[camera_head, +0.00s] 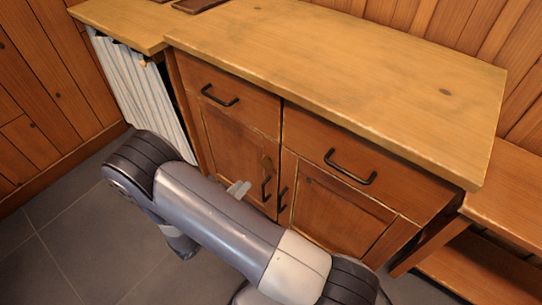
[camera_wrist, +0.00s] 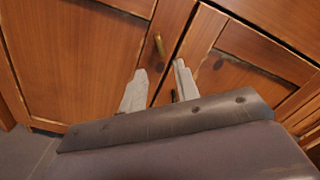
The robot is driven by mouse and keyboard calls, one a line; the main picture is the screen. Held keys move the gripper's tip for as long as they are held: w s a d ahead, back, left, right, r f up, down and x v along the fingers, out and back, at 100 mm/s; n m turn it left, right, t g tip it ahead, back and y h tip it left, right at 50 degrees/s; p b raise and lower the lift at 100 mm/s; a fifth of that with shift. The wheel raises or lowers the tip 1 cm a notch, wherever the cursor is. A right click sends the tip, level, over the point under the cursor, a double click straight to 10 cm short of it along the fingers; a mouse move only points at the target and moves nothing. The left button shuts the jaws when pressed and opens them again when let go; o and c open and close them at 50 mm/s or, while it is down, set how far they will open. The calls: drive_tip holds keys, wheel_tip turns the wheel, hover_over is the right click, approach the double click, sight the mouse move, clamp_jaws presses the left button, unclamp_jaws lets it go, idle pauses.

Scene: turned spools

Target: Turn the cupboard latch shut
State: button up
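The wooden cupboard (camera_head: 220,135) has two doors, which look closed. A small brass-coloured latch (camera_head: 267,163) is on the left door, near the seam between the doors. In the wrist view the latch (camera_wrist: 159,43) is a narrow upright piece on the left door's edge, not seen reaching across the seam. My gripper (camera_head: 238,188) is in front of the left door, mostly hidden by my arm. In the wrist view its pale fingers (camera_wrist: 160,67) are apart with a gap between them. The latch is beyond the fingertips and looks untouched.
Dark pulls sit on both doors (camera_head: 283,199), below the latch, and on the drawers (camera_head: 351,168) above. The worktop (camera_head: 330,60) overhangs the front. A striped curtain (camera_head: 140,88) hangs at left, and a wooden bench (camera_head: 500,215) stands at right. Grey floor tiles (camera_head: 85,235) are clear at left.

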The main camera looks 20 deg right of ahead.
drive_tip(key=b+x, duration=0.2)
drive_tip(key=x, duration=0.8)
drive_tip(key=shift+w+d, duration=0.25)
drive_tip(key=shift+d, duration=0.05)
clamp_jaws()
